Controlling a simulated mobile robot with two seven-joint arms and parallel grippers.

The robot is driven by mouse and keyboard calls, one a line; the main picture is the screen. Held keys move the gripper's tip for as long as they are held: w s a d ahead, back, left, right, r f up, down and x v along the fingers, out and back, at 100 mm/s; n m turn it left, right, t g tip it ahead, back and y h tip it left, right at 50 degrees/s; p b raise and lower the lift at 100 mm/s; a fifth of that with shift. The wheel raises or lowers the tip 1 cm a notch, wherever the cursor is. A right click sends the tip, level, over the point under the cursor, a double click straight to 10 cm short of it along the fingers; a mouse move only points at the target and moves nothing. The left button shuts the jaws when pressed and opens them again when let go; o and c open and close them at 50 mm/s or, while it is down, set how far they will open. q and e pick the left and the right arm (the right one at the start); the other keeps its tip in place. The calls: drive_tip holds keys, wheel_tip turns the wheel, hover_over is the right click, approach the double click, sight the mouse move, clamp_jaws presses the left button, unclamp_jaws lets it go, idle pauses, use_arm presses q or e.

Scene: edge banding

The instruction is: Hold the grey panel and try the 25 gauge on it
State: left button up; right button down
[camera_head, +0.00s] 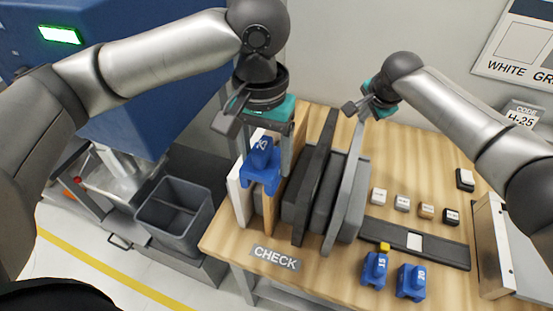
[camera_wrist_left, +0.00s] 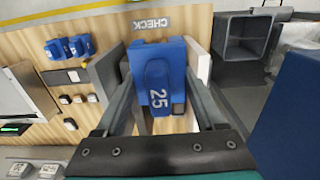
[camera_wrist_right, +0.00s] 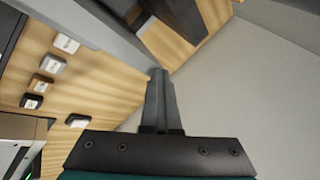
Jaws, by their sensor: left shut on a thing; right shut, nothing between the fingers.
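My left gripper (camera_head: 265,160) is shut on the blue 25 gauge (camera_head: 261,174), above the white and wood-coloured panels. The gauge also shows between the fingers in the left wrist view (camera_wrist_left: 158,88). I cannot tell whether it touches a panel. The long grey panel (camera_head: 347,180) stands on edge in the rack, right of the black panel (camera_head: 316,178). My right gripper (camera_head: 352,107) is shut and empty at the grey panel's far end. In the right wrist view its closed fingertips (camera_wrist_right: 159,75) are close to the grey panel (camera_wrist_right: 105,28); contact is unclear.
Two blue gauges, 15 (camera_head: 374,270) and 20 (camera_head: 411,282), stand at the front right. Several small labelled blocks (camera_head: 402,203) lie behind a dark strip (camera_head: 440,246). A CHECK label (camera_head: 275,258) is at the front edge. A grey bin (camera_head: 175,212) stands left of the table.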

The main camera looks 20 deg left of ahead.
use_arm(q)
hover_over(347, 186)
drive_tip(key=shift+f, duration=3.05)
drive_tip(key=shift+f, duration=0.75)
drive_tip(key=o, duration=1.5)
drive_tip(key=shift+c, duration=0.2)
wheel_tip(347, 186, up, 8)
